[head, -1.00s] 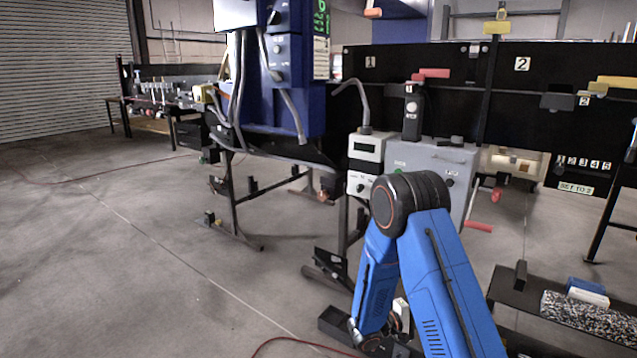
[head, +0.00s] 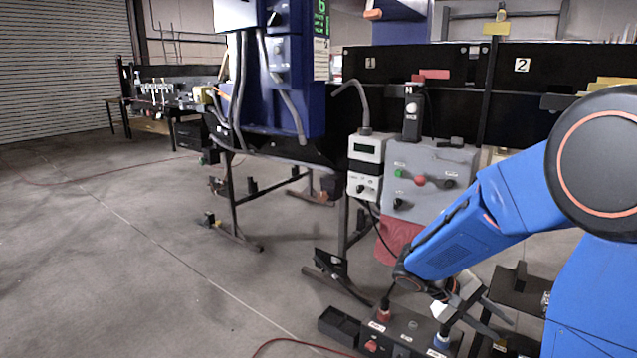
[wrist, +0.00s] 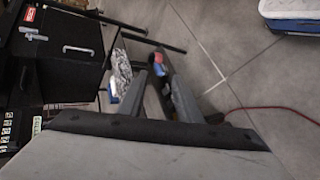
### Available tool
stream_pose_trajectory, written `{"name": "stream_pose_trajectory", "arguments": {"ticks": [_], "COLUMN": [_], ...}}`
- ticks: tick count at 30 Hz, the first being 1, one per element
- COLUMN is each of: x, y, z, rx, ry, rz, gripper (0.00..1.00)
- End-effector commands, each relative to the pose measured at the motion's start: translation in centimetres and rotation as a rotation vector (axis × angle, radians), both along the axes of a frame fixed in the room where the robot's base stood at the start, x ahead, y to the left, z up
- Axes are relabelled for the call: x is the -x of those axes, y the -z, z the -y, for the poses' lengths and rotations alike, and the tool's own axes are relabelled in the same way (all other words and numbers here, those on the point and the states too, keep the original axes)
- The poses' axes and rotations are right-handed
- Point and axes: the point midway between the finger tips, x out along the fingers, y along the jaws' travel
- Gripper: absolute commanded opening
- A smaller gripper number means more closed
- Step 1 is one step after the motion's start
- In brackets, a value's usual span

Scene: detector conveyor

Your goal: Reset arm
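My blue arm crosses the right side of the head view, bent down toward a low black control box (head: 408,335). The box carries a red knob, a blue knob and small white labels. My gripper (head: 478,322) is beside the box's right end, partly hidden by the arm. In the wrist view, my gripper (wrist: 157,78) has its two fingers apart with nothing seen held between them. A small red and blue item (wrist: 158,63) shows near the fingertips there; I cannot tell whether it touches them.
A grey panel box (head: 430,170) with knobs and a white meter (head: 366,160) stand behind the arm. A blue machine (head: 300,85) stands on a dark frame. A red cable (head: 300,342) lies on the floor. Open floor (head: 130,260) fills the left.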

Motion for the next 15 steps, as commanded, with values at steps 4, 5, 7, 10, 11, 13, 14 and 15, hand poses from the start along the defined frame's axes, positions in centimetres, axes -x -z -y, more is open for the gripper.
{"name": "stream_pose_trajectory", "arguments": {"ticks": [4,5,7,10,11,13,14,15], "x": [2.9,3.5,4.7,6.4,6.9,7.9,8.4,9.0], "y": [-1.2,-1.4,-1.8,-2.4,-2.5,-2.9,-3.0,-3.3], "z": [-0.6,-0.8,-1.3,-2.0,-2.2,-2.9,-3.1,-3.5], "rx": [-0.116,-0.14,-0.196,-0.275,-0.3,-0.354,-0.377,-0.408], "ry": [0.028,0.031,0.037,0.042,0.042,0.039,0.039,0.036], "rz": [0.032,0.039,0.056,0.085,0.092,0.116,0.127,0.141], "gripper": [0.31,0.31,0.31,0.31,0.31,0.31,0.31,0.31]}}
